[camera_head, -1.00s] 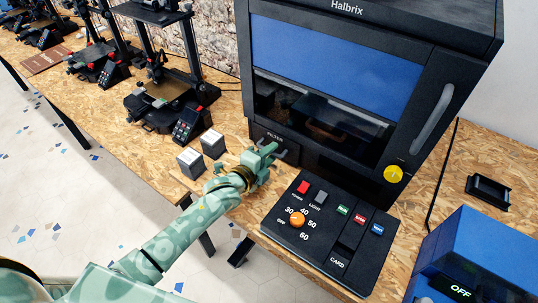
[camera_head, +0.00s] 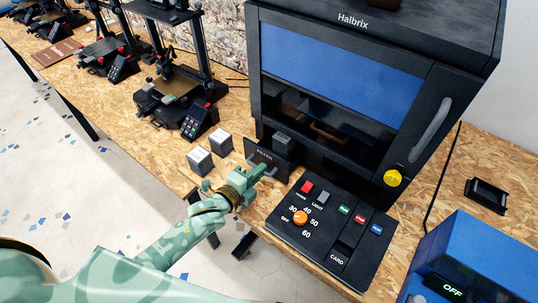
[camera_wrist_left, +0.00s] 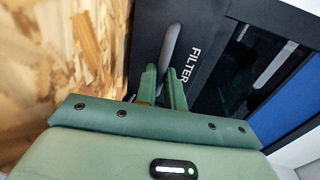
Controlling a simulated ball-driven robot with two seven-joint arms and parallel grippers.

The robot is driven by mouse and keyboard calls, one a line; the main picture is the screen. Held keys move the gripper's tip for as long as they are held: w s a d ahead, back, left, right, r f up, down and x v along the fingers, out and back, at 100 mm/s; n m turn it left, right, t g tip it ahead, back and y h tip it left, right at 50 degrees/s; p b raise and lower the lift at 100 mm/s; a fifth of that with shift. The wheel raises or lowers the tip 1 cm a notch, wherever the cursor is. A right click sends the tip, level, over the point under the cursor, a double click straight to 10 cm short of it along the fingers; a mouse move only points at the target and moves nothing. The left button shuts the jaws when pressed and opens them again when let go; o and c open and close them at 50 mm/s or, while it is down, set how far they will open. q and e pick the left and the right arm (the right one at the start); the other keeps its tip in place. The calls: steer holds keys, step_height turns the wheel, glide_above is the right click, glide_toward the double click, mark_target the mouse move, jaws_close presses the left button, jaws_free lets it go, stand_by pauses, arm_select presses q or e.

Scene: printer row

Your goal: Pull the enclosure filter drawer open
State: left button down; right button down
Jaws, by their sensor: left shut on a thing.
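The black filter drawer (camera_head: 252,152) stands out from the lower left of the Halbrix enclosure (camera_head: 315,165). Its front bears the word FILTER, and a dark block (camera_head: 283,143) shows behind the front, in the drawer. The grey bar handle (camera_wrist_left: 171,45) shows in the left wrist view beside the FILTER lettering. My left gripper (camera_head: 264,171) is shut on the handle, with its green fingers on either side of the bar. Part of the handle is hidden by the fingers. My right gripper is not in view.
Two small grey-topped blocks (camera_head: 199,160) stand on the bench left of the drawer. A control panel (camera_head: 328,236) with an orange knob lies right of my gripper. A blue box (camera_head: 475,255) is at the lower right. Printers stand along the bench at the left.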

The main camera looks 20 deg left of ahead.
arm_select(q)
steer(key=v, duration=0.2)
steer(key=f+p+v, duration=0.1)
steer(key=v, duration=0.4)
steer(key=shift+s+a+f+p, duration=0.1)
steer(key=shift+s+f+p, duration=0.15)
steer(key=shift+s+p, duration=0.25)
steer(key=c, duration=1.5)
jaws_free()
steer(key=b+v, duration=0.1)
steer(key=v, duration=1.5)
steer(key=shift+s+b, duration=0.2)
steer(key=shift+b, duration=0.2)
